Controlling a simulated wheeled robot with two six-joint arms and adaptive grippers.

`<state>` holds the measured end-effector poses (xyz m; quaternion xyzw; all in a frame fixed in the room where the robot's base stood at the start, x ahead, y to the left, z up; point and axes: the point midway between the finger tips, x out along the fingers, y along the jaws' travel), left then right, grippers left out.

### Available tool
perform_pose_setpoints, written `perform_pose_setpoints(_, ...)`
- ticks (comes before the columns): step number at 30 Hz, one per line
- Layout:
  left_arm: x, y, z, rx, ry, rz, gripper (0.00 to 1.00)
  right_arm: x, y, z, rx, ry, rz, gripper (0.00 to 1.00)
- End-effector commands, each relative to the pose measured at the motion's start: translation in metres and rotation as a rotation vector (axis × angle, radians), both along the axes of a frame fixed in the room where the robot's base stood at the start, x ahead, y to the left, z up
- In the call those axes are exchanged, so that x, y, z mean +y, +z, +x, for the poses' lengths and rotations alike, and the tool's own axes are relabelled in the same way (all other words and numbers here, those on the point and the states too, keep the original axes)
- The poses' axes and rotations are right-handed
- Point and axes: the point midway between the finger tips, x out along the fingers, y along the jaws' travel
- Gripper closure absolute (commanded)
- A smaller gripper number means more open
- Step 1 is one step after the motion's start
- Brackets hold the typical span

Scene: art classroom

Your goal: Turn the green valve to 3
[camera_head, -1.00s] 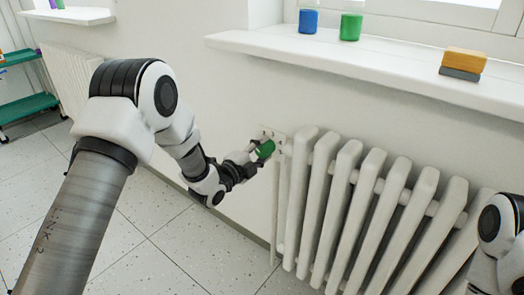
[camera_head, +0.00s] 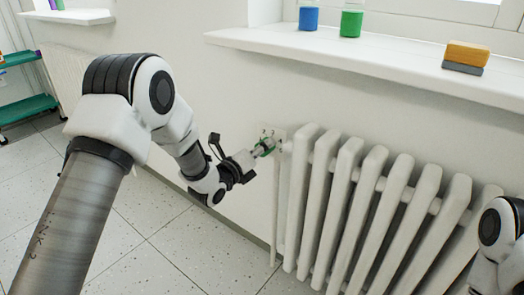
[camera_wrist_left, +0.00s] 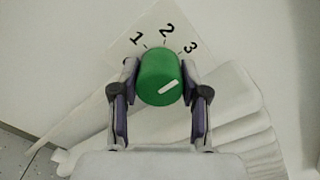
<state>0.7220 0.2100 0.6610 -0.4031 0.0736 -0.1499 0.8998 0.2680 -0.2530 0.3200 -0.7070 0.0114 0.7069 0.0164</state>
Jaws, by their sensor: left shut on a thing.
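The green valve (camera_wrist_left: 155,66) is a round knob with a short white mark on its face, in front of a white plate (camera_wrist_left: 130,48) printed 1, 2 and 3. The white mark lies right of the knob's centre and slants up to the right. My left gripper (camera_wrist_left: 160,80) is shut on the knob, one finger on each side. In the head view the green valve (camera_head: 264,149) shows only in part, at the tip of my left gripper (camera_head: 261,150). My right gripper is out of view; only part of my right arm shows at the right edge.
A white radiator (camera_head: 350,195) stands right beside the valve, with a pipe below. Above it is a windowsill (camera_head: 390,70) with a blue pot (camera_head: 308,19), a green pot (camera_head: 351,23) and a yellow-grey block (camera_head: 465,57).

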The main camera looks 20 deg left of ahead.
Motion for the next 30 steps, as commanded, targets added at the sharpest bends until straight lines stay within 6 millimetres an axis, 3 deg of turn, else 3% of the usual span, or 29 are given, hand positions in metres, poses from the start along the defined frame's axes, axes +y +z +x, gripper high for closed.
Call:
perform_pose_setpoints(12,-0.0007,-0.0007,-0.0001,-0.071,-0.001,0.195,0.9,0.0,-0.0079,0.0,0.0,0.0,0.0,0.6)
perform_pose_setpoints(28,-0.0007,-0.0005,-0.0002,-0.079,-0.001,0.221,0.9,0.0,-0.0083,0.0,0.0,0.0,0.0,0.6)
perform_pose_setpoints(29,-0.0006,-0.0006,-0.0002,-0.078,-0.001,0.221,0.48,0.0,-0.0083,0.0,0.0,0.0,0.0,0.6)
perform_pose_setpoints(30,-0.0007,-0.0005,-0.0002,-0.078,-0.001,0.221,0.34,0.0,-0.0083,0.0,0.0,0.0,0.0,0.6)
